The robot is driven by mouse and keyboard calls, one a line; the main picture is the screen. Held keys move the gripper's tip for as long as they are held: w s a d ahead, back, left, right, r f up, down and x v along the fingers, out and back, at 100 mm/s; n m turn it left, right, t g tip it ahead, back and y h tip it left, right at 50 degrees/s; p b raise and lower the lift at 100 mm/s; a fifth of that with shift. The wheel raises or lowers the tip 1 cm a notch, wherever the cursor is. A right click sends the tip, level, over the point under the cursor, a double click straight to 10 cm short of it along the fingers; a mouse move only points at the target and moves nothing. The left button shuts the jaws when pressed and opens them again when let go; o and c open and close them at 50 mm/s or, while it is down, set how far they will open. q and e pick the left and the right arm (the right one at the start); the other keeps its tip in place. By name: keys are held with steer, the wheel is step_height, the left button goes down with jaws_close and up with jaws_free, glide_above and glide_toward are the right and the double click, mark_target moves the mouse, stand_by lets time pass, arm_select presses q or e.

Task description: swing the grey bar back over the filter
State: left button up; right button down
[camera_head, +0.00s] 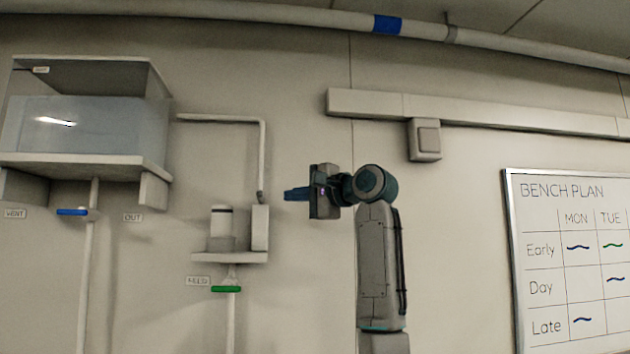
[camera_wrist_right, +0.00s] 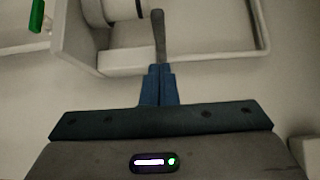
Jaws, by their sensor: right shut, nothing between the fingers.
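The grey bar (camera_wrist_right: 159,36) shows in the wrist view as a narrow dark rod just beyond my right fingertips; whether they touch it I cannot tell. In the head view the bar (camera_head: 260,196) is a small dark piece at the top of a pale upright block. The filter (camera_head: 221,222) is a pale cylinder with a dark band, standing on a small wall shelf left of that block. Its side shows partly in the wrist view (camera_wrist_right: 122,10). My right gripper (camera_head: 286,194) is shut and empty, its blue fingers pointing left toward the bar. My left gripper is out of view.
The small shelf (camera_head: 230,258) carries the filter and the pale block (camera_head: 260,228). A green handle (camera_head: 227,289) sits below it. A thin pipe (camera_head: 222,119) runs from the tank (camera_head: 80,125) down toward the block.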

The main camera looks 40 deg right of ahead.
mark_target(261, 198)
steer(key=w+a, duration=0.1)
steer(key=w+a+p, duration=0.1)
steer(key=a, duration=0.1)
steer(key=shift+a+p, duration=0.25)
steer(key=shift+p, duration=0.05)
steer(key=shift+d, duration=0.1)
